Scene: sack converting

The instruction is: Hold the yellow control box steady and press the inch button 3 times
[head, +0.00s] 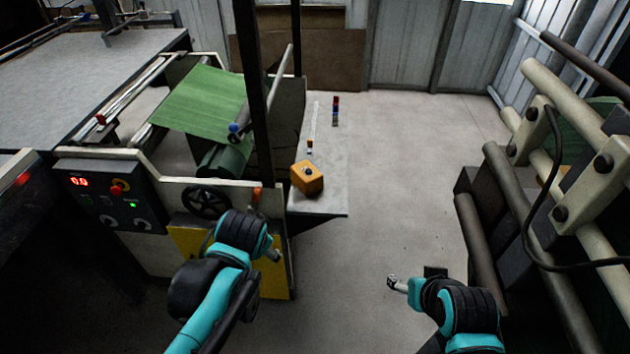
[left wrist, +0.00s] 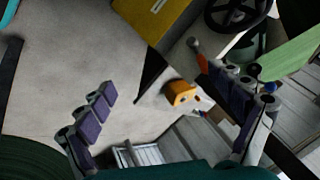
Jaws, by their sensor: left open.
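The yellow control box (head: 314,184) sits on a grey side table (head: 328,200) beside the machine. A dark round button (head: 308,172) shows on its top; no label is readable. In the left wrist view, the box (left wrist: 181,94) appears small, beyond and between my fingers. My left gripper (head: 275,255) is in front of the table, nearer to me than the box and not touching it. Its fingers are spread and empty in the left wrist view (left wrist: 168,84). My right gripper (head: 392,283) is over open floor, right of the table and away from the box; its opening is unclear.
The machine's control panel (head: 110,195), black handwheel (head: 206,202) and green sheet (head: 203,100) are left of the box. A dark upright post (head: 254,90) stands near the table. Small coloured items (head: 335,110) lie farther back. A roller frame (head: 545,190) stands right; floor between is clear.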

